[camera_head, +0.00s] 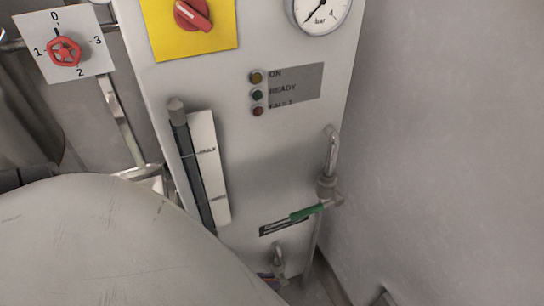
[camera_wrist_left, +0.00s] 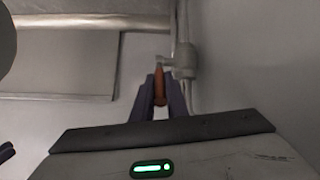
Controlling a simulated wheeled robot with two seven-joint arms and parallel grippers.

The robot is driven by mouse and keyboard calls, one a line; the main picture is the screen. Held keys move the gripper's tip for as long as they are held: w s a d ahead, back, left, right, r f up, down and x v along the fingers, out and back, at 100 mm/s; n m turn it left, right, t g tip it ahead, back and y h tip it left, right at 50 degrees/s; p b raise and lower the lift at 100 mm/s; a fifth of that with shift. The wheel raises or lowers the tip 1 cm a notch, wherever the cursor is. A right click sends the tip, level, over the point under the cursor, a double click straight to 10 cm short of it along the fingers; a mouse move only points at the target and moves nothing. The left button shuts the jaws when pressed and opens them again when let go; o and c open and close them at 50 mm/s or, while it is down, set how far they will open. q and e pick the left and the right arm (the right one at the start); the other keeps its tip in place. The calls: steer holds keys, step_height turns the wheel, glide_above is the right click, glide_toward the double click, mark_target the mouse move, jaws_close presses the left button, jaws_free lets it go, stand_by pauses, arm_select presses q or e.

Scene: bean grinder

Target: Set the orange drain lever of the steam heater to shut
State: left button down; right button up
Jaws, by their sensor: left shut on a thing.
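The orange drain lever (camera_wrist_left: 159,92) extends from a metal valve fitting on a vertical pipe in the left wrist view. My left gripper (camera_wrist_left: 160,84) has its two purple fingers on either side of the lever and is shut on it. In the head view, my large pale left arm covers the lower left, and only a sliver of the orange lever and purple fingers shows low on the steam heater (camera_head: 240,150), beside the lower pipe outlet (camera_head: 279,256). The lever's exact angle is hard to tell there.
The heater front carries a red rotary switch (camera_head: 193,13), a gauge (camera_head: 320,12) and a sight glass (camera_head: 190,160). A bare wall stands at right.

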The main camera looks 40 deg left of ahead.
arm_select(q)
steer(key=shift+s+a+f+b, duration=0.1)
steer(key=shift+s+f+b, duration=0.2)
steer(key=shift+f, duration=0.2)
steer(key=shift+t+b, duration=0.5)
steer(key=shift+t, duration=0.1)
arm_select(e)
steer(key=shift+a+f, duration=0.25)
steer(key=shift+f, duration=0.15)
arm_select(q)
steer(key=shift+s, duration=0.1)
arm_select(e)
steer(key=shift+a, duration=0.1)
arm_select(q)
steer(key=shift+h, duration=0.3)
steer(key=shift+r, duration=0.1)
steer(key=c, duration=1.7)
jaws_free()
steer(key=shift+c, duration=0.2)
arm_select(e)
steer(key=shift+w+r, duration=0.1)
steer(key=shift+w, duration=0.1)
